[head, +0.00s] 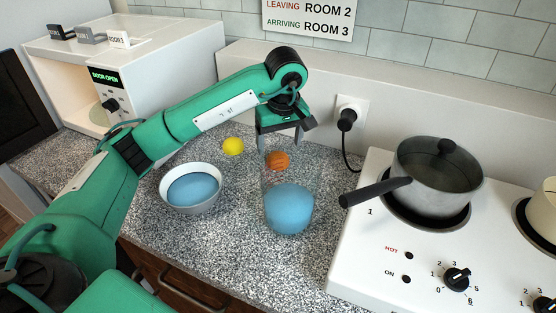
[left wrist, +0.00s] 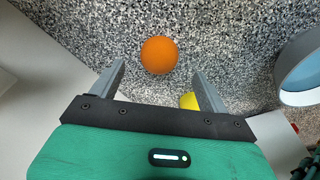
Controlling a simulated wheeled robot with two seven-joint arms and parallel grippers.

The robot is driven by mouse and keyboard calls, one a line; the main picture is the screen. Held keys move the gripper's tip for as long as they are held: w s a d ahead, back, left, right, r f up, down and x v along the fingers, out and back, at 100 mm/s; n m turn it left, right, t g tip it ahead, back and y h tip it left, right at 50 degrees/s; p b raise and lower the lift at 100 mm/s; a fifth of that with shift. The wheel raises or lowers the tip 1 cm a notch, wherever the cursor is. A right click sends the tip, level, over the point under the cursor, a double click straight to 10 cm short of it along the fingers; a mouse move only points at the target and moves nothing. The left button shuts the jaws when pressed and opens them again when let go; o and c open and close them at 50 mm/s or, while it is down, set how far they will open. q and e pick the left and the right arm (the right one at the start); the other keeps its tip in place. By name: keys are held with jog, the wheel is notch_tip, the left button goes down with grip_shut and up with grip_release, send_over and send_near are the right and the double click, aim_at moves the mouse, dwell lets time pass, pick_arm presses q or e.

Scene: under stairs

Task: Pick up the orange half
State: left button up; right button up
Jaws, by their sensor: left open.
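The orange half (head: 277,160) lies on the speckled counter, just below my left gripper in the head view. It shows as a round orange shape in the left wrist view (left wrist: 159,54), just past the fingertips and between their lines. My left gripper (head: 281,142) is open and empty, pointing down above the orange half. Its two fingers also show in the left wrist view (left wrist: 158,72), apart from the orange half. My right gripper is not in view.
A clear glass of blue liquid (head: 289,209) stands in front of the orange half. A white bowl of blue liquid (head: 191,208) and a yellow ball-like object (head: 233,146) are to the left. A stove (head: 375,245) with a lidded pot (head: 437,178) is at right.

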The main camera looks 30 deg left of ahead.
pick_arm(q)
jog(key=shift+f, duration=0.6)
jog(key=f, duration=0.2)
jog(key=f+p, duration=0.1)
jog(key=shift+w+a+f, duration=0.1)
jog(key=shift+w+a, duration=0.2)
jog(key=shift+f, duration=0.35)
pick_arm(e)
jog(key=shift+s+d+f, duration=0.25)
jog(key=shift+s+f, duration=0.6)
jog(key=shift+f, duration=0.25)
pick_arm(q)
jog(key=c, duration=1.1)
jog(key=shift+r, duration=0.15)
